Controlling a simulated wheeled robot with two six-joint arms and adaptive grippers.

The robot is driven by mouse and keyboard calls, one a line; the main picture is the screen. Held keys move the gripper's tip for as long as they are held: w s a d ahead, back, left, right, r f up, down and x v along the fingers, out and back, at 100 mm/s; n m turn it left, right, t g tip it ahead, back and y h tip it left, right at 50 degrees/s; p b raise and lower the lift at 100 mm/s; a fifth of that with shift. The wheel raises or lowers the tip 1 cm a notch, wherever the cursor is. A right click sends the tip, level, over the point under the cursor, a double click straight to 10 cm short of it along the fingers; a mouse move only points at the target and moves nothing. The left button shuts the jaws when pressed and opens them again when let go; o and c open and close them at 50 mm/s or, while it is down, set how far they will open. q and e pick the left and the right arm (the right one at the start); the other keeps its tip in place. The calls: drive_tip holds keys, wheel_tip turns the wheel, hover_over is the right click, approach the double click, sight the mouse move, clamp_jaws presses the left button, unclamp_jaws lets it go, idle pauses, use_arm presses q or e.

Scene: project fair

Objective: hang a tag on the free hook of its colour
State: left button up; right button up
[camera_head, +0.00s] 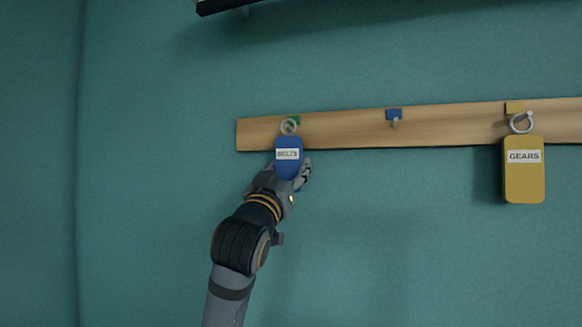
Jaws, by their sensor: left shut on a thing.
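A blue tag (288,166) labelled BELTS, with a metal ring (289,127) at its top, is held upright in my left gripper (303,175). The gripper is shut on it from behind and below. In the picture the ring lies over the green-marked hook spot (295,120) at the left of the wooden rail (350,128); I cannot tell whether it touches the rail. A blue-marked hook (394,118) at the rail's middle is bare. A yellow tag (524,180) labelled GEARS hangs from the yellow-marked hook (515,107) on the right. My right gripper is not in view.
The rail is on a teal wall (400,240) and runs out of view at the right. A dark shelf-like object (240,4) shows at the top edge. The wall below the blue-marked hook, between the two tags, is clear.

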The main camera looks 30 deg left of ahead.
sight(278, 168)
use_arm(q)
drive_tip(key=shift+s+d+b, duration=0.2)
drive_tip(key=shift+s+d, duration=0.05)
drive_tip(key=shift+s, duration=0.75)
drive_tip(key=shift+s+d+b, duration=0.15)
drive_tip(key=shift+s+d, duration=0.1)
drive_tip(key=shift+s, duration=0.7)
drive_tip(key=shift+s+d+b, duration=0.2)
drive_tip(key=shift+s+d, duration=0.05)
drive_tip(key=shift+s, duration=0.75)
